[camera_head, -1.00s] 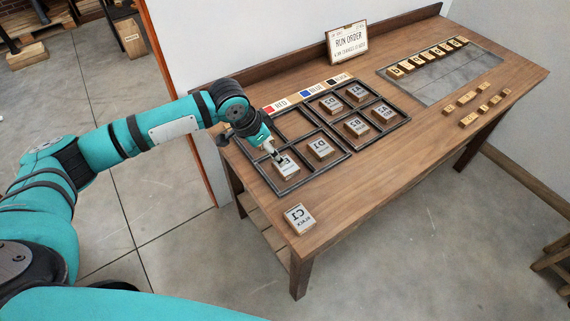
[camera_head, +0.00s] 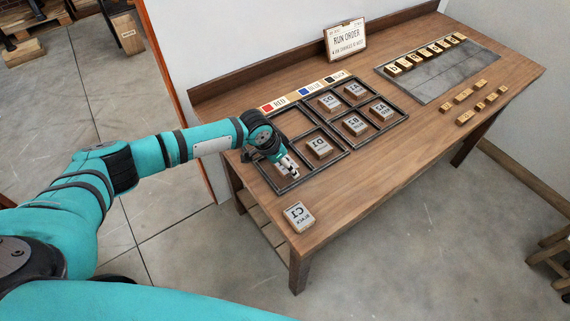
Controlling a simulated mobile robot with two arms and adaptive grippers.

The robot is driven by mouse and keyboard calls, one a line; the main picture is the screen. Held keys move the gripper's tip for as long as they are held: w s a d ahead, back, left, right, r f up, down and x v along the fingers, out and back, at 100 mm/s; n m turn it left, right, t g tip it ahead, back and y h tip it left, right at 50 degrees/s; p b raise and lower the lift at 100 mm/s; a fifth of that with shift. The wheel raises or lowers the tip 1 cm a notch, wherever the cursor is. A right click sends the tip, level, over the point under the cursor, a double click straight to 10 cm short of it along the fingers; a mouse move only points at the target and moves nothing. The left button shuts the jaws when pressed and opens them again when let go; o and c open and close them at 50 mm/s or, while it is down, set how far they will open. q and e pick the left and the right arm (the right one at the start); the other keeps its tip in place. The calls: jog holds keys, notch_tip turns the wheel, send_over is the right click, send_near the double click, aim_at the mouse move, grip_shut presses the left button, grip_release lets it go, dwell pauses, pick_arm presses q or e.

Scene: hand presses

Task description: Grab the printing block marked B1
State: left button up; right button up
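My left gripper (camera_head: 289,170) is low over the front-left compartment of the dark divided rack (camera_head: 345,152). A pale block (camera_head: 282,168) in that compartment is mostly hidden by the gripper, and its mark cannot be read. No mark in view reads clearly as B1. I cannot tell whether the fingers are open or shut, or whether they touch the block. A block marked D1 (camera_head: 319,147) sits in the compartment to the right. My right gripper is not in view.
A block marked C1 (camera_head: 298,216) lies on the table (camera_head: 385,190) near its front-left corner. Several other blocks, one reading B2 (camera_head: 354,124), fill the rack's right part. A "RUN ORDER" sign (camera_head: 346,41) stands at the back. A grey tray (camera_head: 440,78) with letter tiles is at right.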

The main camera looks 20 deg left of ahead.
pick_arm(q)
jog(key=c, duration=1)
jog(key=shift+r, duration=0.1)
